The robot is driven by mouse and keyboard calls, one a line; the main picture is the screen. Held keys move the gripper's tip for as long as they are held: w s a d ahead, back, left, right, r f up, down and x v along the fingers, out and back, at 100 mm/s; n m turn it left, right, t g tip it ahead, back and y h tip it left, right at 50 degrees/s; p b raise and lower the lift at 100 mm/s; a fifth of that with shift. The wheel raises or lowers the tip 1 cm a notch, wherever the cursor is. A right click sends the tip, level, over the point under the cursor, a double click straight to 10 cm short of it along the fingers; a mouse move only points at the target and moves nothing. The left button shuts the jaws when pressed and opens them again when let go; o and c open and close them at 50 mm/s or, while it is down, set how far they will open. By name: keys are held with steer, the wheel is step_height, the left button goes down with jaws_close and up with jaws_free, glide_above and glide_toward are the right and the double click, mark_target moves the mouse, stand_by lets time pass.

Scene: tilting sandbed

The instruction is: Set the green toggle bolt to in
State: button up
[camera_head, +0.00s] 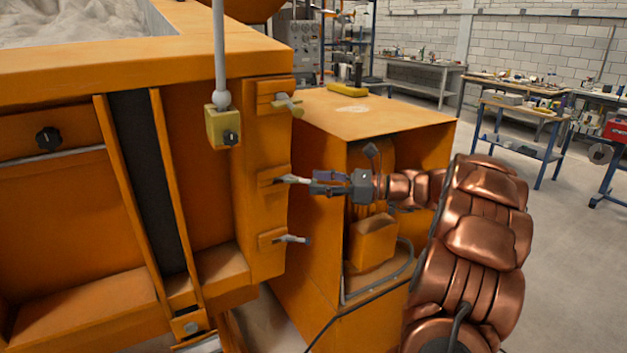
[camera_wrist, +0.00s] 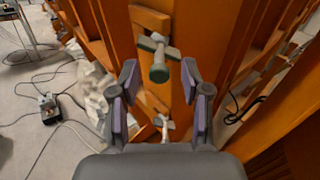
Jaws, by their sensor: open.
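The green toggle bolt (camera_wrist: 158,62) has a dark green round end and a grey crossbar on an orange plate in the wrist view. My gripper (camera_wrist: 160,75) is open, with its two fingertips to the left and right of the bolt. I see no contact, and the remaining gap is hard to judge. In the head view my gripper (camera_head: 311,184) reaches in from the right, beside the middle bolt (camera_head: 293,180) on the orange frame. The fingers partly cover that bolt, and its colour is unclear there.
An upper yellowish bolt (camera_head: 287,104) and a lower pale bolt (camera_head: 293,239) sit on the same orange post (camera_head: 266,145). An orange cabinet (camera_head: 312,230) stands close behind my gripper. Another pale bolt (camera_wrist: 162,124) shows low between the fingers.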

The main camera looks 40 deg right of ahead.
steer(key=shift+x, duration=0.9)
jaws_close()
